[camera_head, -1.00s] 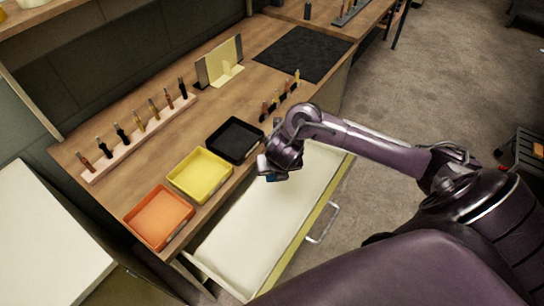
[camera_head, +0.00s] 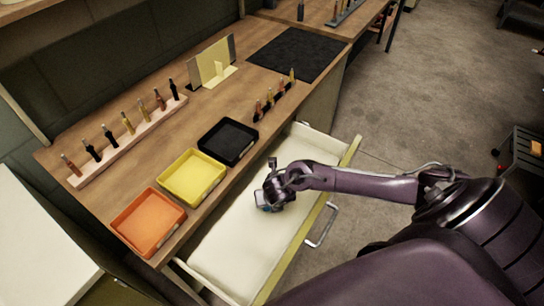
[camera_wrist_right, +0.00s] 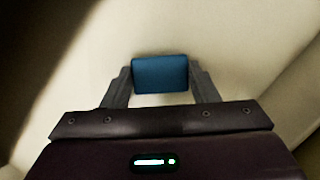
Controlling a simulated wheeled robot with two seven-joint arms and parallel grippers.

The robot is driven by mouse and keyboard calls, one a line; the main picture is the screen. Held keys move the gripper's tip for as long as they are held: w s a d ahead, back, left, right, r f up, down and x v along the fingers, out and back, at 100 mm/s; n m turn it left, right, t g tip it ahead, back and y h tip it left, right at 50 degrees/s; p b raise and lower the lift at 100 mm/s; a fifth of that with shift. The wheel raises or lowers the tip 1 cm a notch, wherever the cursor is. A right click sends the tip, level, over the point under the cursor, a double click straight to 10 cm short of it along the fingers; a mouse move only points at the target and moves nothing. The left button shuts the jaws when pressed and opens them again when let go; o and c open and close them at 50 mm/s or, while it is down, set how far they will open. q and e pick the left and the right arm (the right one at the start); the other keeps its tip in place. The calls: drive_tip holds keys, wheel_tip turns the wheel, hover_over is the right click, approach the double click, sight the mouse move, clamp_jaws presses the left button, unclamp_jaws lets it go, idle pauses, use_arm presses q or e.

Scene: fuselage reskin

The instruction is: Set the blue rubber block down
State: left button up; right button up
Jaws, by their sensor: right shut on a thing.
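The blue rubber block (camera_wrist_right: 160,74) sits between the two fingertips of my right gripper (camera_wrist_right: 160,80) in the right wrist view, with a finger against each side. In the head view my right gripper (camera_head: 266,200) is over the open drawer (camera_head: 232,240), pointing down, with a bit of the blue block (camera_head: 270,208) showing beneath it. The drawer's pale floor is behind the block in the wrist view. I cannot tell whether the block touches the floor. My left gripper is not in view.
Orange (camera_head: 148,222), yellow (camera_head: 192,177) and black (camera_head: 228,141) trays line the bench edge beside the drawer. A tool rack (camera_head: 128,140) stands behind them. The drawer front has a metal handle (camera_head: 322,226). The drawer floor around the gripper looks clear.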

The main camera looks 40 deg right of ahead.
drive_tip(key=shift+f, duration=0.1)
drive_tip(key=o, duration=0.9)
drive_tip(key=shift+r, duration=0.3)
drive_tip(key=p+v, duration=0.3)
drive_tip(key=v, duration=0.8)
drive_tip(key=shift+s+a+r, duration=0.1)
drive_tip(key=shift+s+r, duration=0.15)
drive_tip(key=shift+r, duration=0.1)
drive_tip(key=shift+f, duration=0.1)
